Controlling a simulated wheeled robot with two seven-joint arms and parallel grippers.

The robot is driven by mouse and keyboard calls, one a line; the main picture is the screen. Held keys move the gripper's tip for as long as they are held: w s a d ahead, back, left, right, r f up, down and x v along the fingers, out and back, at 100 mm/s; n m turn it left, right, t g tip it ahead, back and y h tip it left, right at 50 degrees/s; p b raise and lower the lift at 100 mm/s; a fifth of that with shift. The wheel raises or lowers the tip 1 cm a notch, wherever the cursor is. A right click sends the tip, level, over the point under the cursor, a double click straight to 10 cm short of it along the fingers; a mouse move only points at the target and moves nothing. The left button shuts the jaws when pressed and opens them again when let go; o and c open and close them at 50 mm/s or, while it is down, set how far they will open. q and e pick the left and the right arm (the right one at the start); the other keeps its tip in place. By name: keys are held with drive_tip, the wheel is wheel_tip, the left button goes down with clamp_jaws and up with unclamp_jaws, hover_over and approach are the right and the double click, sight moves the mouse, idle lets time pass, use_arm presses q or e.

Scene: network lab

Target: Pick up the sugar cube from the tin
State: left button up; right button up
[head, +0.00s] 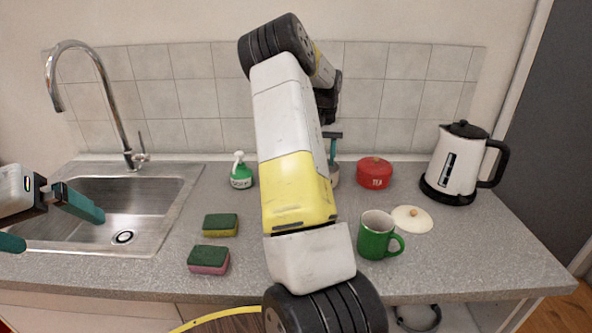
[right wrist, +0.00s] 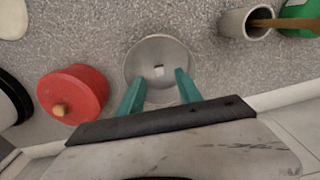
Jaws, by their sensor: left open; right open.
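The tin is a round grey open tin (right wrist: 132,62) in the right wrist view, with a small whitish sugar cube (right wrist: 158,71) on its floor. In the head view only a sliver of what may be the tin shows beside my right arm. My right gripper (right wrist: 160,88) is open and empty, its teal fingers pointing down over the tin's near part in the wrist view. The cube lies between the finger lines, just beyond the tips, apart from them. In the head view my arm hides most of this gripper. My left gripper (head: 54,226) is open and empty near the sink.
A red tea canister (head: 375,174) stands close beside the tin. Kettle (head: 455,167), green mug (head: 376,238) and cream lid (head: 413,219) are farther right. Sponges (head: 209,259), a soap bottle (head: 241,172) and the sink (head: 165,190) are left. A grey cup (right wrist: 232,22) holds a wooden stick.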

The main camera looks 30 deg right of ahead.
wheel_tip(320, 180, down, 5)
drive_tip(key=shift+w+d+f, duration=0.1)
drive_tip(key=shift+d+f, duration=0.05)
drive_tip(key=shift+c, duration=0.4)
clamp_jaws()
